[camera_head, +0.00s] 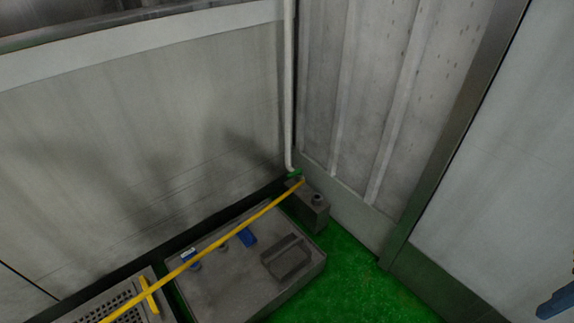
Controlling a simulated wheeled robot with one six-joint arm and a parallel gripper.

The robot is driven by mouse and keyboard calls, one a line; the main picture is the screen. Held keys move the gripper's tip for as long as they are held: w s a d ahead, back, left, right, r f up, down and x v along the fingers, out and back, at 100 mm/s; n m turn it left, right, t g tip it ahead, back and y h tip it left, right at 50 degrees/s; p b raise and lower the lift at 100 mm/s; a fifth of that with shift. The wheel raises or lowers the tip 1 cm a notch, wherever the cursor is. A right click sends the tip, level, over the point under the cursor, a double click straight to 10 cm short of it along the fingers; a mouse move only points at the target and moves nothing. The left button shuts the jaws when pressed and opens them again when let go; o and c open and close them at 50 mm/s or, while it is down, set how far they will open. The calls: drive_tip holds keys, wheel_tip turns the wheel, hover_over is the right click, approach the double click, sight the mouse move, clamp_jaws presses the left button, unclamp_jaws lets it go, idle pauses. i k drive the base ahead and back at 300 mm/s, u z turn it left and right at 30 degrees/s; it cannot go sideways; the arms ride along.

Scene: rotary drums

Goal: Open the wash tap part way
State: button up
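A white pipe (289,90) runs down the wall into the corner. At its lower end is a small green fitting (295,173), which looks like the wash tap; its handle is too small to tell how far it is turned. A long yellow bar (245,222) runs from beside this fitting to the lower left, with a short yellow crosspiece (148,295) near that end. I cannot tell whether the bar joins the fitting. My gripper cannot be made out in this view.
A grey slab (225,295) bears a dark tray-like piece (287,258) and small blue items (247,237). A grey block (310,205) stands in the corner. A perforated grate (110,308) lies lower left. Green floor (350,285) is clear. A blue object (557,301) shows at the right edge.

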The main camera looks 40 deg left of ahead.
sight(299, 171)
drive_tip(key=u, duration=0.6)
drive_tip(key=i, duration=0.9)
drive_tip(key=u, duration=1.2)
drive_tip(key=i, duration=0.3)
drive_tip(key=u, duration=0.15)
